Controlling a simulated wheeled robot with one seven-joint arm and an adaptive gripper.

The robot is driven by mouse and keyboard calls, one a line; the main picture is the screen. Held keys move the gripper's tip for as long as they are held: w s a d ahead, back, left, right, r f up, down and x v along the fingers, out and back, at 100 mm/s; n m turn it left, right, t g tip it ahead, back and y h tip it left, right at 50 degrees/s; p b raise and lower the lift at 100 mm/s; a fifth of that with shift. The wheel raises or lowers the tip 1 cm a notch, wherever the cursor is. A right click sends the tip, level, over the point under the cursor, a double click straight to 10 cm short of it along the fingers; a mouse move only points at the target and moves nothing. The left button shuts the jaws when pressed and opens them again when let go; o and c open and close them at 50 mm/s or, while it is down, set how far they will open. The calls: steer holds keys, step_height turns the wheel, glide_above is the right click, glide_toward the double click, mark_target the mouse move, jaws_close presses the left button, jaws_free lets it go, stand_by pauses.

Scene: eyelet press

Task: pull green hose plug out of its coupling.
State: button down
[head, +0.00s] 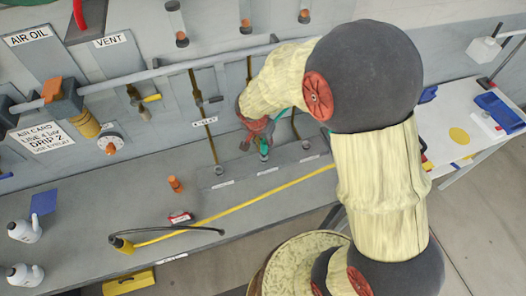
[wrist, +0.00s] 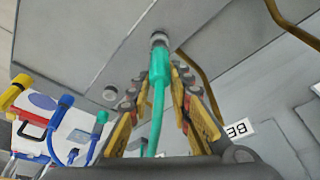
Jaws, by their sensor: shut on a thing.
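The green hose plug (wrist: 159,66) stands in the middle of the wrist view, its green hose running down towards the camera. Its top end meets a grey metal coupling (wrist: 159,40) on the grey panel, with no clear gap between them. In the head view the green plug (head: 264,149) shows just below my gripper (head: 257,134), over the middle of three ports. My gripper (wrist: 158,82) has its yellow and grey fingers on both sides of the plug, shut on it. The exact finger contact is partly hidden.
Yellow, blue (wrist: 66,101) and green plugs show at the left of the wrist view. A yellow hose (head: 240,205) lies along the bench, with an orange cylinder (head: 175,184) and a red-labelled block (head: 180,217) nearby.

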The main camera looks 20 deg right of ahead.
steer(key=shift+r+p, duration=1.25)
steer(key=shift+r, duration=1.25)
stand_by(1.0)
